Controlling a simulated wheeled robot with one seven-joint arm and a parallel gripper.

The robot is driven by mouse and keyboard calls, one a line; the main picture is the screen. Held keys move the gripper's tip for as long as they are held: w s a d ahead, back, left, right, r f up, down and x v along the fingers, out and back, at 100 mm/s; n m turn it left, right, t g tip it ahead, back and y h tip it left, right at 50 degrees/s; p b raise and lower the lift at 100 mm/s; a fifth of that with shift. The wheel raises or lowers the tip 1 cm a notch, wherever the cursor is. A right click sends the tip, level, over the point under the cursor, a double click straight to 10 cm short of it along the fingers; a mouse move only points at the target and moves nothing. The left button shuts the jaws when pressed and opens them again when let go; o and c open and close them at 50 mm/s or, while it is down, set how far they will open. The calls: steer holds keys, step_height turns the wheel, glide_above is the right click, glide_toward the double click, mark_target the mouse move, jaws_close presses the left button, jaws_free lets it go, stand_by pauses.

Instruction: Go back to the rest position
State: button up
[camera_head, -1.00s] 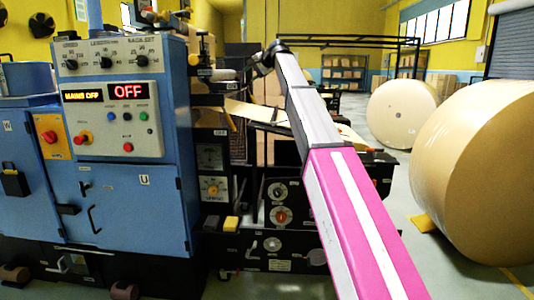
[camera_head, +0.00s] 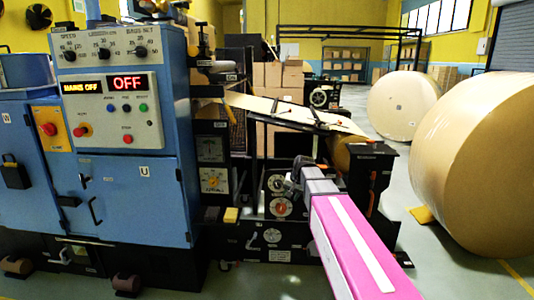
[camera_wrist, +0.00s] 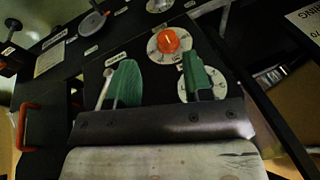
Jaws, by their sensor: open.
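My arm comes in from the lower right of the head view. My gripper (camera_head: 297,178) is small there, in front of the machine's black dial panel. In the wrist view its two green fingers (camera_wrist: 160,82) stand apart with nothing between them. An orange-red knob (camera_wrist: 174,40) on a white dial shows just beyond the fingers. A second white dial (camera_wrist: 205,84) is partly hidden by the right finger. Whether the fingers touch the panel cannot be told.
A blue control cabinet (camera_head: 125,190) stands at left; its displays read MAINS OFF and OFF. Large kraft rolls (camera_head: 480,165) (camera_head: 402,106) stand at right. A yellow wedge (camera_head: 422,215) lies by the nearer roll. Grey floor is open between machine and rolls.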

steer(key=s+d+f+n+g+h, duration=0.1)
steer(key=s+d+f, duration=0.3)
steer(key=s+f, duration=0.4)
steer(key=s+d+f+n+g+h, duration=0.1)
steer(key=s+d+f, duration=0.3)
steer(key=s+f, duration=0.4)
steer(key=s+g, duration=0.1)
steer(key=s, duration=0.6)
steer(key=shift+s+d+f+h, duration=0.25)
steer(key=shift+f+h, duration=0.05)
steer(key=shift+h, duration=0.1)
